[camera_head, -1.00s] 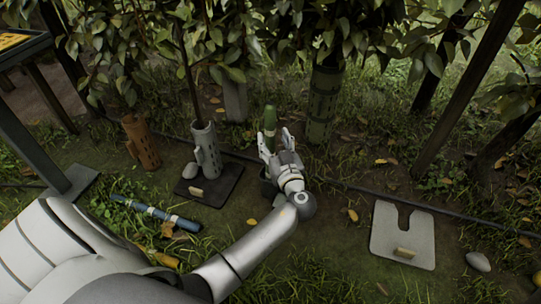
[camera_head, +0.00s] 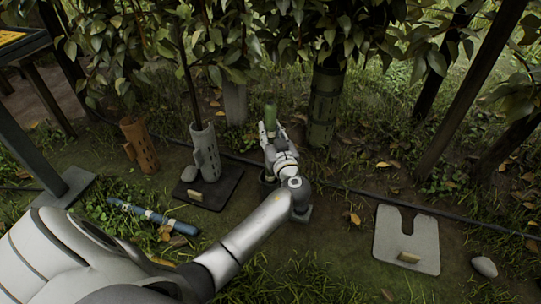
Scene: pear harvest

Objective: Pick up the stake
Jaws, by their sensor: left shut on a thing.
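The green stake (camera_head: 270,116) stands nearly upright in the middle of the head view, with its rounded green top showing. My left gripper (camera_head: 272,138) is shut on it below that top. The gripper and wrist hide the lower part of the stake, so I cannot tell whether it still rests in something. A dark base (camera_head: 267,184) shows partly behind the wrist. My right gripper is not in view.
A grey guard (camera_head: 205,152) on a dark mat and a brown guard (camera_head: 140,145) stand left. A blue banded tube (camera_head: 152,215) lies on the grass. A pale notched mat (camera_head: 407,236) lies right.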

